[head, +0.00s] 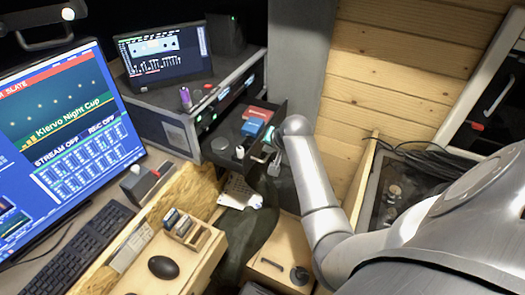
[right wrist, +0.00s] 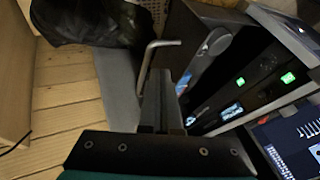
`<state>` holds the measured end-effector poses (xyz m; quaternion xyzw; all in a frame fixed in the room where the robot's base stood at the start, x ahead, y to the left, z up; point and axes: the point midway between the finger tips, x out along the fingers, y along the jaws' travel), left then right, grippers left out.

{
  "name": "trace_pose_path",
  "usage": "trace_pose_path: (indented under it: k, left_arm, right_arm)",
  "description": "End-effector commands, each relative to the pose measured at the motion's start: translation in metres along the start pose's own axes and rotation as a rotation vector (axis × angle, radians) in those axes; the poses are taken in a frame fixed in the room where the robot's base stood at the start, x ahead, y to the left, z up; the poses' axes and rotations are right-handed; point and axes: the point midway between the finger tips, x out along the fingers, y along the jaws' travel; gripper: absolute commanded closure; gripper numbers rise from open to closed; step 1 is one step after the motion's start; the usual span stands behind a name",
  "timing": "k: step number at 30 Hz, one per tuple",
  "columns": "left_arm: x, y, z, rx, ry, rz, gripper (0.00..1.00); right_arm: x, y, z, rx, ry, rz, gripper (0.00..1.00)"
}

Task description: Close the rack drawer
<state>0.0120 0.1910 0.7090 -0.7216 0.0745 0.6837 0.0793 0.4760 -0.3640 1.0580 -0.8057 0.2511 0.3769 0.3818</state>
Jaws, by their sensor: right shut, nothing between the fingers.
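The rack drawer (head: 228,130) stands pulled out from the dark equipment rack (head: 160,97) in the head view. It holds a red box (head: 258,112), a blue box (head: 252,128) and small pale items. My right gripper (head: 273,166) is at the drawer's outer end, partly hidden by my arm; contact cannot be told. In the right wrist view my right gripper (right wrist: 160,88) is shut and empty, beside a bent metal bar (right wrist: 148,62) that looks like a handle. The rack front (right wrist: 235,75) with green lights is to the right. My left gripper is not in view.
A monitor (head: 165,52) and a purple can (head: 185,97) stand on the rack. The desk with a large screen (head: 65,120), keyboard (head: 75,245) and mouse (head: 163,267) is at left. A wooden wall (head: 400,70) and a bin with cables (head: 385,190) are at right.

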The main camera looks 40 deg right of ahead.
Motion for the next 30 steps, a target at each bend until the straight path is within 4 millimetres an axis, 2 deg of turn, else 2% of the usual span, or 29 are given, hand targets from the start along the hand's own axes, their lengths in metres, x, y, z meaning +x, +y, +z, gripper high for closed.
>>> trace_pose_path:
  k: [4, 10, 15, 30]
  left_arm:
    - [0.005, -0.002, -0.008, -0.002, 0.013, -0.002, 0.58]
    - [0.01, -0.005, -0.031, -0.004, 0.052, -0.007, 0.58]
    - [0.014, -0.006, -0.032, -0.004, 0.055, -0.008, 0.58]
    - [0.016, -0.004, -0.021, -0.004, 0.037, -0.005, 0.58]
  right_arm:
    - [0.02, 0.0, 0.0, -0.001, 0.0, 0.0, 1.0]
    - [0.043, 0.001, 0.0, -0.002, 0.0, 0.001, 1.0]
    - [0.057, 0.0, 0.0, -0.002, 0.0, 0.001, 1.0]
    - [0.064, 0.0, 0.0, -0.002, 0.001, 0.0, 1.0]
